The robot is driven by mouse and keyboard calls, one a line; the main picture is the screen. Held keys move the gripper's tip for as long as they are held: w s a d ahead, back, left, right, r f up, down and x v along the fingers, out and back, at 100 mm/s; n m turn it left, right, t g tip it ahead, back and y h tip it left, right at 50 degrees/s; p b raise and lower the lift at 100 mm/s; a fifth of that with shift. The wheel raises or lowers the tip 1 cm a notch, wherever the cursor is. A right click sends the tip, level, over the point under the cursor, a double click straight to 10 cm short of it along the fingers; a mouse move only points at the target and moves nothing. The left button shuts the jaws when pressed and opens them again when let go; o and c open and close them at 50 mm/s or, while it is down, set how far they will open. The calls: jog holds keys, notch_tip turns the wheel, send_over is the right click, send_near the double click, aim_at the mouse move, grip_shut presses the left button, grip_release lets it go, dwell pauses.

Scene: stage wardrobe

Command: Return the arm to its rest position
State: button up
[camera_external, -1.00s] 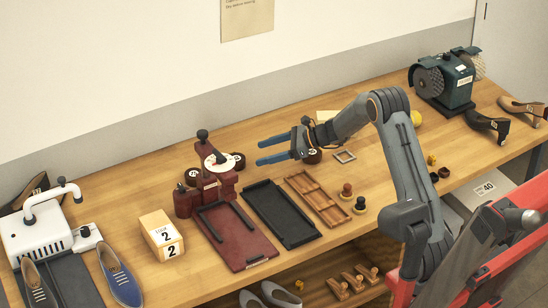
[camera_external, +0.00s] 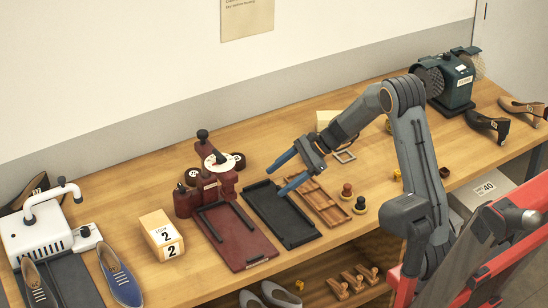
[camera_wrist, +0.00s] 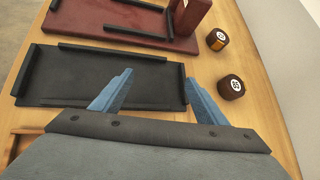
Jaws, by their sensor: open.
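My gripper (camera_external: 288,172) is open and empty, its two blue fingers apart, above the workbench over the black tray (camera_external: 280,226) and the wooden divided tray (camera_external: 322,206). In the wrist view, the fingers of my gripper (camera_wrist: 157,92) point toward the black tray (camera_wrist: 95,63), with nothing between them. My grey arm rises from the red base at the lower right and bends over the bench.
A dark red press (camera_external: 240,240) stands left of the black tray. Small stamps (camera_external: 347,191) stand right of the wooden tray. A numbered box (camera_external: 161,236), a white machine (camera_external: 45,240) and a grinder (camera_external: 455,85) stand along the bench.

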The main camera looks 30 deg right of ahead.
jog(key=s+n+g, duration=0.1)
jog(key=s, duration=0.3)
jog(key=s+a+n+h, duration=0.1)
jog(key=s+n, duration=0.1)
jog(key=s, duration=0.2)
jog(key=s+n+g+h+p, duration=0.1)
jog(key=s, duration=0.3)
jog(key=shift+s+a+r+n+g, duration=0.2)
jog(key=shift+s+r+n+g, duration=0.1)
jog(key=shift+r+n, duration=0.1)
jog(key=s+n, duration=0.1)
jog(key=s+d+f+h, duration=0.1)
jog(key=s, duration=0.1)
jog(key=s+n, duration=0.1)
jog(key=s, duration=0.1)
jog(key=shift+d+f+n+g+h, duration=0.3)
jog(key=shift+d+g, duration=0.05)
jog(key=shift+g, duration=0.05)
jog(key=s+d+f+n+h+b, duration=0.1)
jog(key=s+d+n+h, duration=0.1)
jog(key=s+d+n, duration=0.1)
jog(key=s+d+f+n+h+b, duration=0.1)
jog(key=s+d+f+n+h, duration=0.1)
jog(key=s+d+n, duration=0.2)
jog(key=s+d+f+n+h+b, duration=0.1)
jog(key=s+d+f+n+h, duration=0.1)
jog(key=s+d+n, duration=0.1)
jog(key=shift+s+d+f+n, duration=0.25)
jog(key=shift+s+d+n, duration=0.1)
jog(key=shift+d+n, duration=0.2)
